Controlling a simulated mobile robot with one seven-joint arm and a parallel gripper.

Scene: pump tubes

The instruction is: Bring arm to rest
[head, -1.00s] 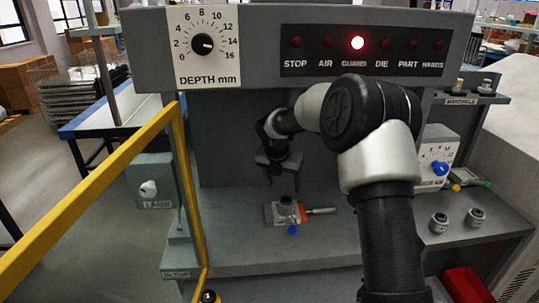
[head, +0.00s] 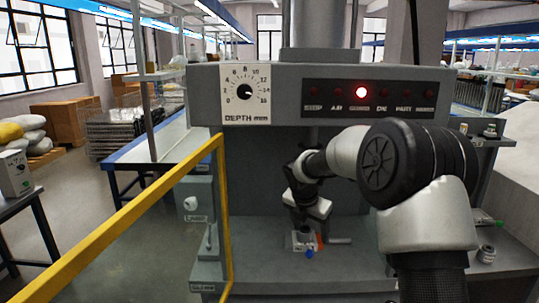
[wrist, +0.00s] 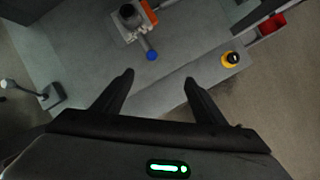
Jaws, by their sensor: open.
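My gripper (wrist: 158,78) is open and empty in the wrist view, its two dark fingers spread above the grey machine bed. In the head view my gripper (head: 302,222) hangs from my bent arm in front of the machine, just above the small fixture. The fixture (head: 302,240), with a blue knob and an orange part, sits on the bed. It also shows beyond the fingertips in the wrist view (wrist: 130,18), apart from them. My forearm hides part of the machine's right side.
A yellow guard bar (head: 130,210) runs along the left front. A yellow-and-black button (wrist: 231,59) and a red bin (wrist: 271,24) are near the bed's edge.

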